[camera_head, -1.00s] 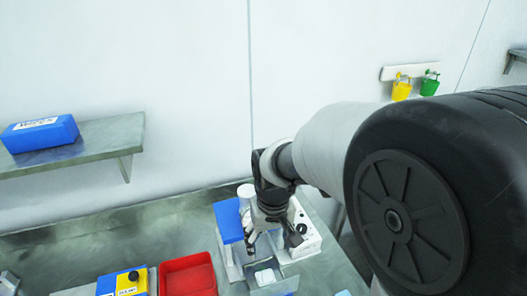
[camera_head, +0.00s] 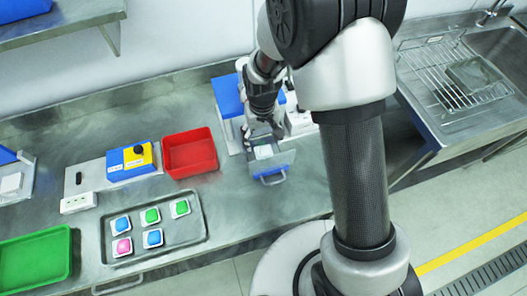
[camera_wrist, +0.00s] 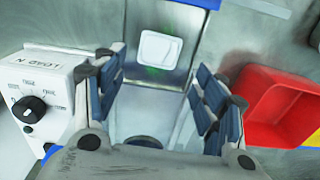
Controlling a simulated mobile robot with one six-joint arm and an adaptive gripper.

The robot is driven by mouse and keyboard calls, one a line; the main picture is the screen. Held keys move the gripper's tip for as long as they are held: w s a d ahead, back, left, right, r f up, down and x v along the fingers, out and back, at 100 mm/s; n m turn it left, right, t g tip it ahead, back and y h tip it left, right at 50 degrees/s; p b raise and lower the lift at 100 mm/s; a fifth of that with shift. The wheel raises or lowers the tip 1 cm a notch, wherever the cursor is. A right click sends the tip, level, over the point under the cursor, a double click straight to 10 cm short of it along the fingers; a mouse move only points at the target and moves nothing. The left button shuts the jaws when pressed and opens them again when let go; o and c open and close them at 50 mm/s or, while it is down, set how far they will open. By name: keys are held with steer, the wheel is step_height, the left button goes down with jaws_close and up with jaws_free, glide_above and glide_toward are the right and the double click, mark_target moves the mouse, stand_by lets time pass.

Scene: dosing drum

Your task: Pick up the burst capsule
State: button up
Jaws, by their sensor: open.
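The capsule (camera_wrist: 160,47) is a white square with rounded corners. It lies face down or blank side up in the open metal drawer (camera_wrist: 180,19) of the dosing machine, with green smears on the metal beside it. In the head view the capsule (camera_head: 264,151) shows pale in the drawer (camera_head: 284,158), below my gripper (camera_head: 262,131). In the wrist view my gripper (camera_wrist: 161,66) is open, its two dark padded fingers apart with nothing between them. The capsule appears ahead of the fingertips; I cannot tell the height gap.
A red bin (camera_head: 190,153) stands left of the machine; it also shows in the wrist view (camera_wrist: 283,107). A tray (camera_head: 182,228) holds several coloured capsules. The machine's white dial housing (camera_wrist: 48,105) is close beside the left finger. A green tray (camera_head: 35,260) lies far left.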

mark_target(264, 151)
steer(key=f, duration=0.2)
steer(key=f+b, duration=0.1)
steer(key=f, duration=0.2)
steer(key=shift+s+d+f+b, duration=0.15)
steer(key=shift+s+f+b, duration=0.1)
steer(key=shift+f+b, duration=0.1)
steer(key=shift+r, duration=0.1)
steer(key=c, duration=0.7)
